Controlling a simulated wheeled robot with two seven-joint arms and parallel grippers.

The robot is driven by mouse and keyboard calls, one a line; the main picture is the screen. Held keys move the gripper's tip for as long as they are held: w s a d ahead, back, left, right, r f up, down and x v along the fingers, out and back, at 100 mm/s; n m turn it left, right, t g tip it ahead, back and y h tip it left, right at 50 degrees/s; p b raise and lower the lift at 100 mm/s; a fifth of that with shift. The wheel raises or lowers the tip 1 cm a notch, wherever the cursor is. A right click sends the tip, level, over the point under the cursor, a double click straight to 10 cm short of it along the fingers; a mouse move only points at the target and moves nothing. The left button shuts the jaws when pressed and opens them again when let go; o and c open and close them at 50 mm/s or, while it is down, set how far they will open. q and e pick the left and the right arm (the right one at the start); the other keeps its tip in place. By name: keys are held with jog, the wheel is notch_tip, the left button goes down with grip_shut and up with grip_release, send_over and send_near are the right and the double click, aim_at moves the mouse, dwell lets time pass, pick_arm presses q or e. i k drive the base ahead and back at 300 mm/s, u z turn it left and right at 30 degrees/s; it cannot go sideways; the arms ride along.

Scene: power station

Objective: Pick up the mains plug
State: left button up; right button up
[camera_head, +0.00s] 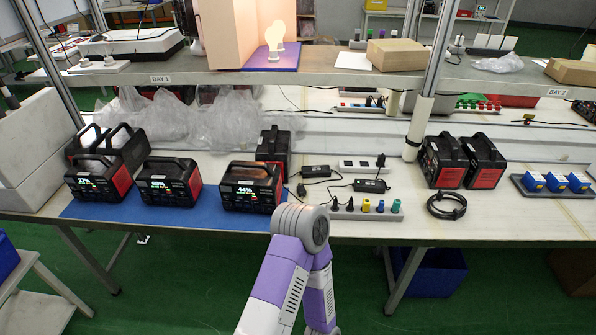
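Several small dark plug-like pieces show, and I cannot tell which is the mains plug. One black plug (381,160) stands upright at the right end of a white socket strip (360,167). A small black piece (301,190) lies on the table beside the right-hand power station. Dark plugs (349,204) stand in the front power strip (375,214) along with yellow, blue and green ones. Two black adapters with cables, one at the back (315,171) and one at the front (371,185), lie between. Neither gripper is in view; only purple and white arm links show at the bottom middle.
Power stations with lit displays (168,184) stand on a blue mat (105,212). More units (444,163), a coiled black cable (447,206) and blue boxes (556,182) are at right. A shelf (330,77) overhangs the back, with a metal post (428,90).

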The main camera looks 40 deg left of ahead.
aim_at(300, 191)
jog(key=u, duration=0.95)
jog(key=i, duration=0.95)
jog(key=u, duration=1.1)
